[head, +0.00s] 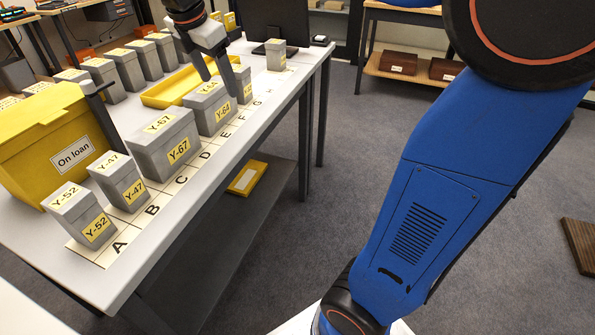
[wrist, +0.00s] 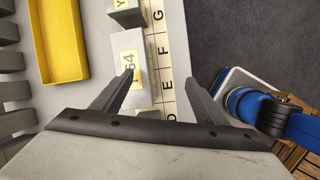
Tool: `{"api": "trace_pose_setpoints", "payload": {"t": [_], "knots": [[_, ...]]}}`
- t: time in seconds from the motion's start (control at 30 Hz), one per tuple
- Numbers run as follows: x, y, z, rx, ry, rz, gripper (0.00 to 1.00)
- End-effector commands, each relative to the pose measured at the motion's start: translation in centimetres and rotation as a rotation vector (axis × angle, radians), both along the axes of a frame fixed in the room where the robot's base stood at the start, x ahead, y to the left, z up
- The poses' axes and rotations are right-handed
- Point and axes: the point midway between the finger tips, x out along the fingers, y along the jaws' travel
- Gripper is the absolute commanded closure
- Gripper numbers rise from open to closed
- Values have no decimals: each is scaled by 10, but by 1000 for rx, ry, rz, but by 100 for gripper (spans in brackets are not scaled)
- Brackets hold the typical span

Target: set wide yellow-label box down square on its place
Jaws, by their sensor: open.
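A wide grey box with yellow labels reading Y-64 (head: 212,115) stands upright on the lettered strip, beside about E and F. It also shows in the wrist view (wrist: 125,43), its edge roughly parallel to the strip. My gripper (head: 222,90) is open at this box, with one finger passing in front of its upper right part. In the wrist view my gripper (wrist: 160,79) has its left fingertip over the box and its right finger clear of it. Another wide yellow-label box, Y-67 (head: 160,158), stands nearer, beside C and D.
Narrow boxes Y-52 (head: 75,222) and Y-47 (head: 115,190) stand at A and B. A narrow box (head: 243,76) is close beyond Y-64, and another (head: 275,58) stands near H. A yellow On loan box (head: 50,140), a yellow tray (head: 170,92) and grey boxes are behind.

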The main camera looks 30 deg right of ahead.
Motion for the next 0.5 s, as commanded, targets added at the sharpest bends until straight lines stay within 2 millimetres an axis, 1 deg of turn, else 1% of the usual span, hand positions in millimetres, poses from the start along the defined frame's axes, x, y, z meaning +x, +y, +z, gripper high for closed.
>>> {"api": "trace_pose_setpoints", "payload": {"t": [0.03,0.2,0.37,0.5], "knots": [[-18,-12,-4,39,-27,-87,33],[-70,-37,-26,181,-116,-400,33],[-121,-55,-53,323,-194,-714,33],[-164,-67,-81,449,-252,-997,33]]}}
